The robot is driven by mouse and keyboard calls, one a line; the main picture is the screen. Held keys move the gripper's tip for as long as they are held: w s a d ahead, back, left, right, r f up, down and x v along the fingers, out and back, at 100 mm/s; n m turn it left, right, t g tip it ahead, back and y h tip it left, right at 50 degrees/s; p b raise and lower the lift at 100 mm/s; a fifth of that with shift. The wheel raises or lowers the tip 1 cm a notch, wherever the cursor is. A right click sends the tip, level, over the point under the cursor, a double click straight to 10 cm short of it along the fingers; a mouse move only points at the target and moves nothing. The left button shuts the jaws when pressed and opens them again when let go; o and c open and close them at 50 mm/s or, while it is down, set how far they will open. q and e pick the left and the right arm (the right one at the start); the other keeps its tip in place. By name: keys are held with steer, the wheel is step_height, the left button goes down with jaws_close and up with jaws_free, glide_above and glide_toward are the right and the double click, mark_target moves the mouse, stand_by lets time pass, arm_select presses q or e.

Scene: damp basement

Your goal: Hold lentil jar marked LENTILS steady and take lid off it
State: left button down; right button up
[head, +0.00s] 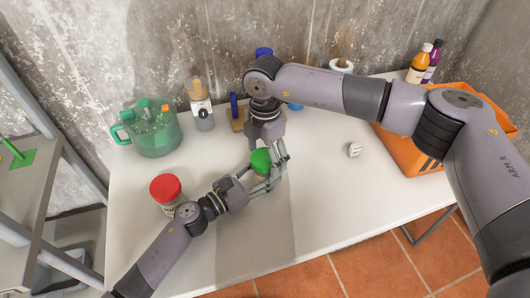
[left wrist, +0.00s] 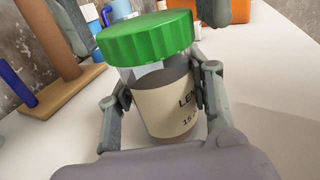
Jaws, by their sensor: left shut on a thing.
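The lentil jar (left wrist: 168,108) is clear, with a cream label partly reading "LEN" and a ribbed green lid (left wrist: 145,38) on top. The lid also shows in the head view (head: 261,160), near the middle of the table. My left gripper (head: 268,182) is shut on the jar's body, one finger on each side in the left wrist view (left wrist: 160,100). The jar stands upright on the table. My right gripper (head: 270,150) comes down from above with its fingers apart on either side of the lid. In the left wrist view its fingers look clear of the lid.
A red-lidded jar (head: 166,188) stands beside my left arm. A green transparent pot (head: 155,135), a wooden-topped bottle (head: 202,108) and a wooden stand (head: 236,122) are behind. A small white object (head: 354,150) and an orange crate (head: 408,158) are at right. The front-right tabletop is clear.

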steer(key=c, duration=1.1)
steer(key=n, duration=0.5)
steer(key=shift+n, duration=0.4)
steer(key=n, duration=1)
steer(key=shift+n, duration=0.3)
steer(key=n, duration=1.2)
steer(key=shift+n, duration=0.4)
steer(key=n, duration=0.4)
steer(key=shift+r, duration=0.1)
steer(key=n, duration=1)
steer(key=shift+r, duration=0.15)
